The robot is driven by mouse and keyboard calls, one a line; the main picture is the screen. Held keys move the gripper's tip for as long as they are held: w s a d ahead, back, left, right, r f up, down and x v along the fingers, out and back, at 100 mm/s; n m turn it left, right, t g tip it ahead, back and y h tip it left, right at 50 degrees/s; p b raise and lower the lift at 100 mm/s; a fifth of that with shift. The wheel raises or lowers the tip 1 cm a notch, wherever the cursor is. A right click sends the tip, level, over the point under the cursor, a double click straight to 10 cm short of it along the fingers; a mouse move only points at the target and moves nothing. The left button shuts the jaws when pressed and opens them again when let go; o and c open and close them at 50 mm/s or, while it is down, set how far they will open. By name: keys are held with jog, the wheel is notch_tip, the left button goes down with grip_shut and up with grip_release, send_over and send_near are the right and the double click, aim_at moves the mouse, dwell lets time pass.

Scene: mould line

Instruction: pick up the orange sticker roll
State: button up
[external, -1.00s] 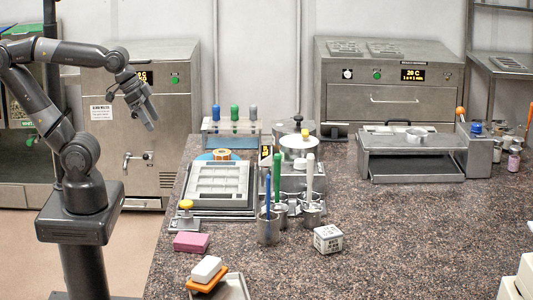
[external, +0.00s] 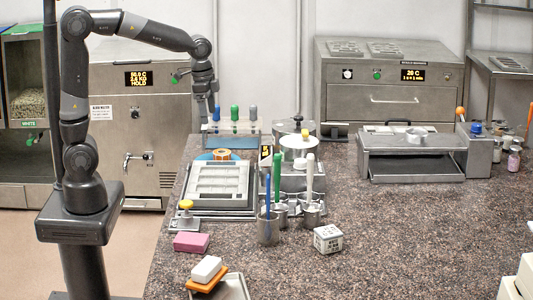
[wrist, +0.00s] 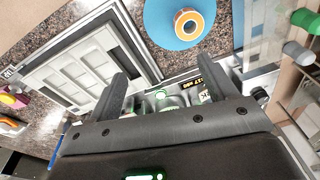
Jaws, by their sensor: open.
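The orange sticker roll (external: 221,154) lies on a round blue mat (external: 204,157) behind the grey mould tray on the counter. In the wrist view the roll (wrist: 188,24) shows its orange rim, pale ring and dark centre, near the top on the blue mat (wrist: 160,42). My gripper (external: 209,118) is in the air above the back left of the counter, by the rack with coloured handles. In the wrist view my gripper (wrist: 132,92) has its two fingers apart with nothing between them. The roll is beyond the fingertips, to their upper right, and is not touched.
The grey mould tray (external: 190,190) stands in front of the roll. The clear rack (external: 257,128) with green, blue and grey handles stands behind it. The counter's right middle is clear.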

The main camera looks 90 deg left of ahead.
jog(key=g, duration=0.1)
send_over(222, 156)
jog(key=a, duration=0.3)
notch_tip(222, 156, down, 4)
jog(key=shift+m, duration=0.3)
notch_tip(222, 156, down, 11)
jog(key=shift+s+f, duration=0.1)
jog(key=shift+s, duration=0.05)
jog(key=shift+c, duration=0.5)
jog(key=c, duration=1)
jog(key=shift+o, duration=0.2)
